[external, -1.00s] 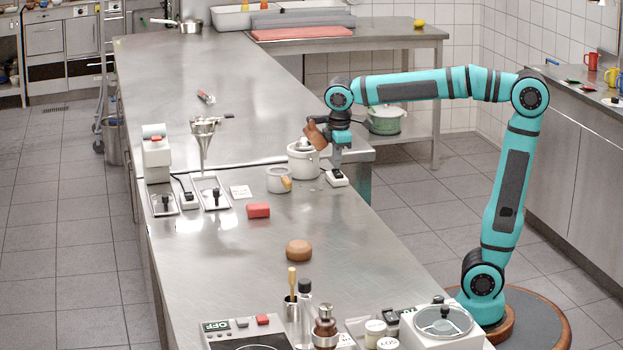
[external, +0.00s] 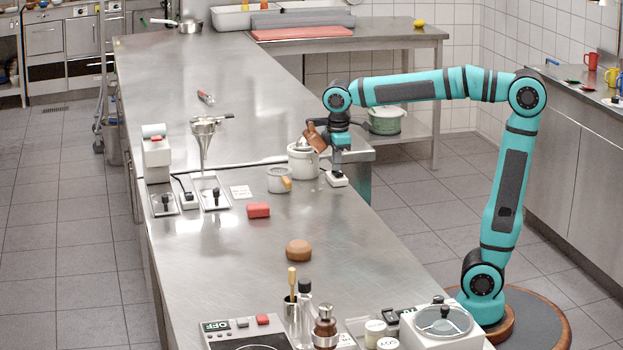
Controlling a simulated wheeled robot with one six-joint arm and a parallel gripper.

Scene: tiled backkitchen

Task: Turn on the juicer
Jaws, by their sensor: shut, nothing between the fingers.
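A white round appliance with a grey top (external: 303,161) stands near the counter's right edge; it may be the juicer, but I cannot tell for sure. A small white switch box with a dark top (external: 337,180) sits just to its right and front. My gripper (external: 338,170) points down right over this box, its fingers shut and empty. The fingertips are at or very near the box's top; I cannot tell whether they touch. The switch's position is hidden or too small to read.
A metal funnel (external: 205,140) and switch plates stand farther left.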

